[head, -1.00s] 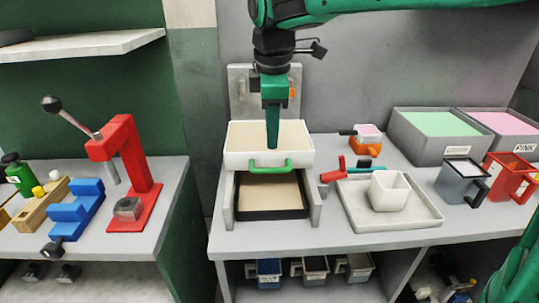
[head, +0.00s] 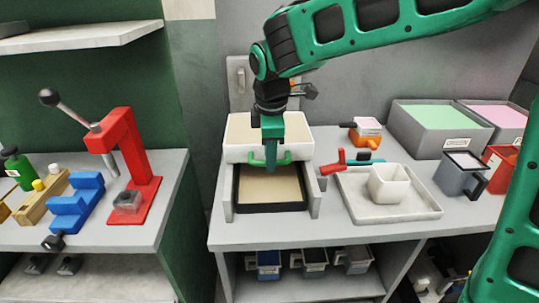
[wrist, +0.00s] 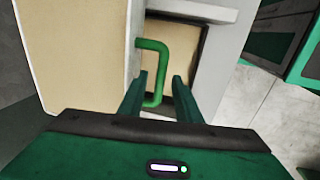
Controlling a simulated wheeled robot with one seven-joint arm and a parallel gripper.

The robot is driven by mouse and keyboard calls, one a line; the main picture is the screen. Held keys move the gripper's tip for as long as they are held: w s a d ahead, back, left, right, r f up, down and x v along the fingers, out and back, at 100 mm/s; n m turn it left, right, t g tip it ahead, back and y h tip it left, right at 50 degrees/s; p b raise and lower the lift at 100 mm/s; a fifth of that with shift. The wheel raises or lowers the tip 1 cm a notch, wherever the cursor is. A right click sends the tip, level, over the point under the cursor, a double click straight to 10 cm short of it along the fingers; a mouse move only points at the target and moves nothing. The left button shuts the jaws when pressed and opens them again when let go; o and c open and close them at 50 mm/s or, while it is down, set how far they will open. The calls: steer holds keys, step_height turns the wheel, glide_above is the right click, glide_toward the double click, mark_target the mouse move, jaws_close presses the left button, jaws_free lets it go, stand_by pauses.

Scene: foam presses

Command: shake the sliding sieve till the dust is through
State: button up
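The sliding sieve (head: 237,153) is a white box with a tan bed and a green front handle (head: 285,158). It sits at the back of its grey frame, above a dark-rimmed tray (head: 270,207) with a tan floor. My gripper (head: 271,168) is down at the handle, fingers pointing down. In the wrist view, my gripper (wrist: 160,88) is open, its two fingers apart, with part of the green handle (wrist: 153,45) showing between them. I cannot tell whether a finger touches it. No dust can be told apart from the tan surfaces.
A grey tray (head: 420,213) with a white cup (head: 388,184) stands right of the frame, with a red-handled tool (head: 345,163) behind it. Bins of green (head: 440,122) and pink material stand at the back right. A red press (head: 128,150) is on the left bench.

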jaws_close()
steer(key=s, duration=0.8)
steer(key=shift+a, duration=0.15)
jaws_free()
steer(key=shift+r, duration=0.1)
step_height(320, 180, up, 10)
steer(key=s, duration=0.2)
steer(key=shift+r, duration=0.2)
